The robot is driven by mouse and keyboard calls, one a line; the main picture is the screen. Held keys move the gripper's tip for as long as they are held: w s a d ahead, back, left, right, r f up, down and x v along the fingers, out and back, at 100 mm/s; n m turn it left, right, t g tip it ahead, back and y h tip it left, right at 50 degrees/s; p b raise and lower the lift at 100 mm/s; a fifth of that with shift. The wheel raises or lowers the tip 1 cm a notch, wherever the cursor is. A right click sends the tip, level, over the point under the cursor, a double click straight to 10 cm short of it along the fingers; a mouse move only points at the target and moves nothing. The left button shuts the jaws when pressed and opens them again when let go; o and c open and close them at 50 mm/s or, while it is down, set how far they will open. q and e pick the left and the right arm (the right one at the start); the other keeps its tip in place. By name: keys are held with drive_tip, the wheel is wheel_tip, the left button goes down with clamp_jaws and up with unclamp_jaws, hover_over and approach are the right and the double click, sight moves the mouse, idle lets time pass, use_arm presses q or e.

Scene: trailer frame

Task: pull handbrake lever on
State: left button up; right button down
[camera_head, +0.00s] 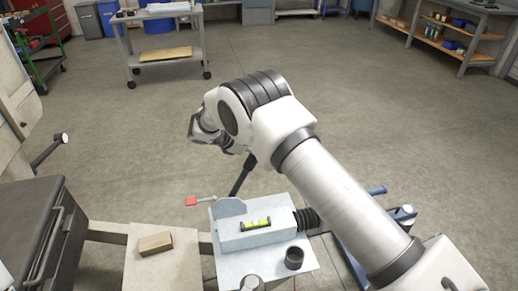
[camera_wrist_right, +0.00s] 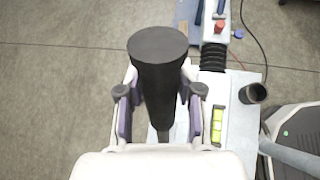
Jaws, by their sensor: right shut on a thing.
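The black handbrake lever (camera_head: 242,176) rises from the pale grey trailer coupling housing (camera_head: 228,228) in the head view and leans toward the upper right. My right gripper (camera_head: 226,145) is at the lever's upper end, where the arm hides part of it. In the right wrist view the lever's thick black grip (camera_wrist_right: 158,75) stands between the two fingers of my right gripper (camera_wrist_right: 159,95), which is shut on it. The round end of the grip sticks out past the fingers. My left gripper is not in view.
A yellow-green spirit level (camera_head: 256,224) lies on the housing, with a black cup (camera_head: 294,257) beside it. A red-tipped small lever (camera_head: 191,201) sticks out left. A wooden block (camera_head: 155,243) lies on the left plate. A wheeled cart (camera_head: 160,50) stands behind; the floor between is clear.

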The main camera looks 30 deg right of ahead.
drive_tip(key=shift+w+r, duration=0.15)
drive_tip(key=c, duration=0.8)
unclamp_jaws()
drive_tip(key=shift+o, duration=0.4)
drive_tip(key=shift+a, duration=0.1)
drive_tip(key=v, duration=1.2)
